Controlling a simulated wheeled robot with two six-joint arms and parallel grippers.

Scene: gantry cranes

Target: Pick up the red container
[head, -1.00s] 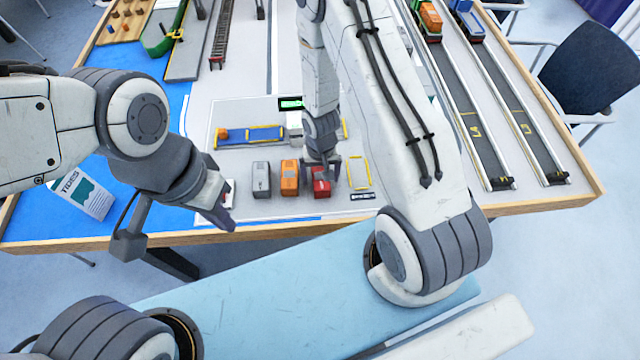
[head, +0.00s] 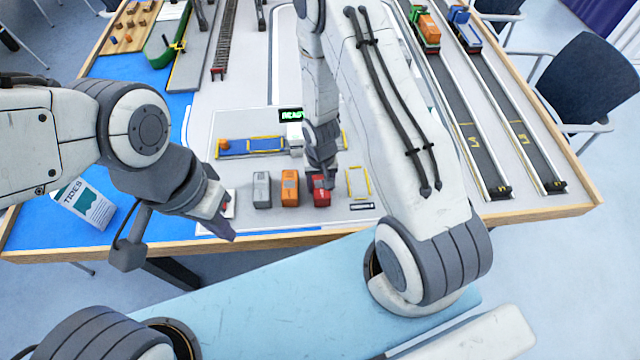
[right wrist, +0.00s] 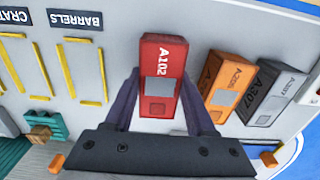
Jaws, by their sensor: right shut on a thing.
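The red container (head: 319,197) stands near the table's front edge, at the right end of a row of containers. It is marked A102 in the right wrist view (right wrist: 163,66). My right gripper (head: 321,182) is above it, pointing down, with a finger on each side, shut on its sides. The same right gripper (right wrist: 160,98) shows from its wrist camera with the container between its fingers. The container appears still at table level. My left gripper (head: 222,222) hangs over the front edge, apart from the containers; its jaw opening cannot be made out.
An orange container (head: 289,188) stands close to the left of the red one, with a grey container (head: 261,190) beyond it. Yellow-marked bays (head: 358,182) lie to the right. A blue strip (head: 250,147) and a small display (head: 291,115) are behind.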

